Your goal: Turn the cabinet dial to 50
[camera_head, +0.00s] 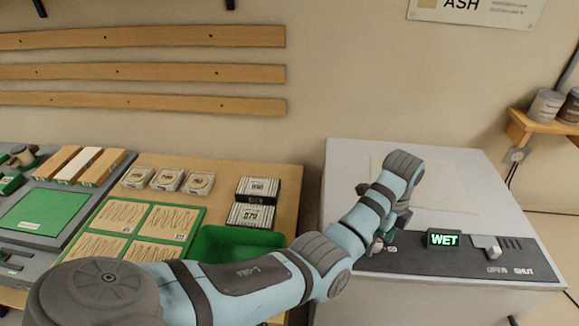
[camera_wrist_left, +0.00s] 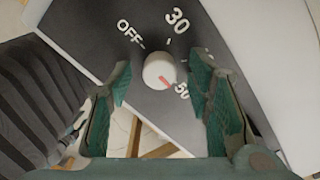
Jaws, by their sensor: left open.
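The dial (camera_wrist_left: 160,70) is a round white knob with a red mark on the cabinet's dark panel (camera_wrist_left: 100,30). In the left wrist view its labels read OFF, 30 and 50. The red mark points down and right, near the 50 label (camera_wrist_left: 182,90); exact alignment is hard to tell. My left gripper (camera_wrist_left: 161,88) is open, its green-padded fingers on either side of the dial with visible gaps. In the head view my left gripper (camera_head: 380,240) is over the left of the panel and the dial is largely hidden behind it. My right gripper is not in view.
The grey cabinet (camera_head: 455,185) also bears a lit green WET display (camera_head: 443,239) and a small lever (camera_head: 487,249) by the words OPEN and SHUT. Left of it stand a green bin (camera_head: 215,236), boxes (camera_head: 250,215) and a green-framed board (camera_head: 185,211). A shelf (camera_head: 535,122) is at right.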

